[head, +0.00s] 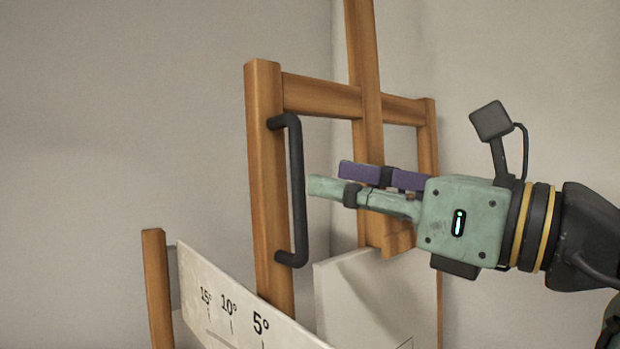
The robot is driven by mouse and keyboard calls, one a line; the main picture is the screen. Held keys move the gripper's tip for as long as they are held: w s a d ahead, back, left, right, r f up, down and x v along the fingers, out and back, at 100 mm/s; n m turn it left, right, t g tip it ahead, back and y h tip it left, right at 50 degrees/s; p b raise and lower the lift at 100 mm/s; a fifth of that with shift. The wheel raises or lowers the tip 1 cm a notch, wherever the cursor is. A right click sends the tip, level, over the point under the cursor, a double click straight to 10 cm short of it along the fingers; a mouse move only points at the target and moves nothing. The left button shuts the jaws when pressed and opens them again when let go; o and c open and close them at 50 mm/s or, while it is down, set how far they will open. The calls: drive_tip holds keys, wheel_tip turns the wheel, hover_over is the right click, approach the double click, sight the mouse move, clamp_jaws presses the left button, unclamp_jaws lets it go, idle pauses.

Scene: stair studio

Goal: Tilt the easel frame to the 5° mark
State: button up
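The wooden easel frame (266,190) stands in the middle of the head view, leaning slightly. A dark bar handle (297,190) is fixed to its left post. A pale scale plate (235,300) in front of the post's lower end is marked 15°, 10° and 5° from left to right. The post passes behind the plate's top edge close to the 5° label (261,323); its exact reading is hidden. My gripper (325,178), with one green and one purple finger, points left, just right of the handle. Its fingers look apart, with nothing between them.
A white panel (365,300) is below my gripper. The central mast (365,60) rises behind the fingers. Free space lies left of the frame, before the plain wall.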

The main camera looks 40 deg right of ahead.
drive_tip(key=s, duration=0.5)
drive_tip(key=shift+s+d+f, duration=0.15)
drive_tip(key=shift+d+f, duration=0.2)
